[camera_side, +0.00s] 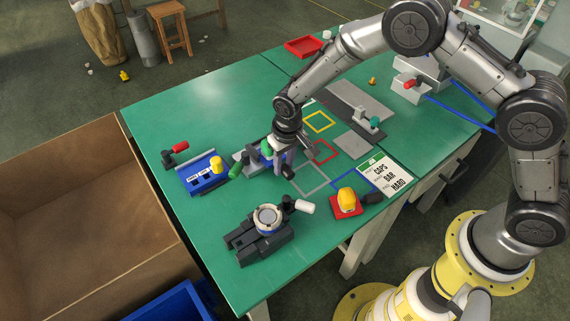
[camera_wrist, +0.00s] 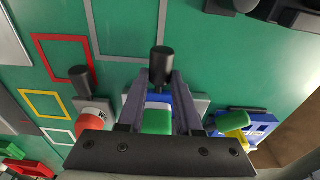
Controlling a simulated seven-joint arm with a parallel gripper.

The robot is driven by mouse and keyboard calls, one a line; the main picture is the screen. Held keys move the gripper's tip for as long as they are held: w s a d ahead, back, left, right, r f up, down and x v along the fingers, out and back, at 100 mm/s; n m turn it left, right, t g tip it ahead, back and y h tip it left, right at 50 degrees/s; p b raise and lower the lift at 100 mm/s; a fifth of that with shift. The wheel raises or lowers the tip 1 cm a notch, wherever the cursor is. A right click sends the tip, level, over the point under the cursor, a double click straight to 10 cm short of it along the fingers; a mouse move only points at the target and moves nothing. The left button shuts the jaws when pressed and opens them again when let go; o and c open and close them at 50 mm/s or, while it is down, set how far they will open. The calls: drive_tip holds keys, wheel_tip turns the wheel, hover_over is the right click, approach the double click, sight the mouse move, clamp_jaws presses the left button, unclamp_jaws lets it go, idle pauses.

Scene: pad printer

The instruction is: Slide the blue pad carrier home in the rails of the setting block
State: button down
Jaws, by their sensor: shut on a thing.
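My gripper (camera_side: 284,165) is low over the left part of the green table, shut on the blue pad carrier. In the wrist view my gripper (camera_wrist: 160,90) has its two grey fingers on either side of the blue carrier (camera_wrist: 158,98), which bears a green pad (camera_wrist: 157,122). A black knob (camera_wrist: 161,62) sticks out beyond the fingertips. The grey setting block (camera_side: 244,158) stands just left of my gripper in the side view, with the carrier at or beside it. My fingers hide the rails, so I cannot tell how far the carrier sits in them.
A blue block with a yellow knob (camera_side: 216,164) stands left of the setting block. A dark fixture with a round ring (camera_side: 267,218) is nearer the front. A yellow part on a red base (camera_side: 346,202) and a printed card (camera_side: 385,175) lie right. Outlined squares mark the table between.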

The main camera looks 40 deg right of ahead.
drive_tip(key=shift+w, duration=1.1)
drive_tip(key=c, duration=0.5)
unclamp_jaws()
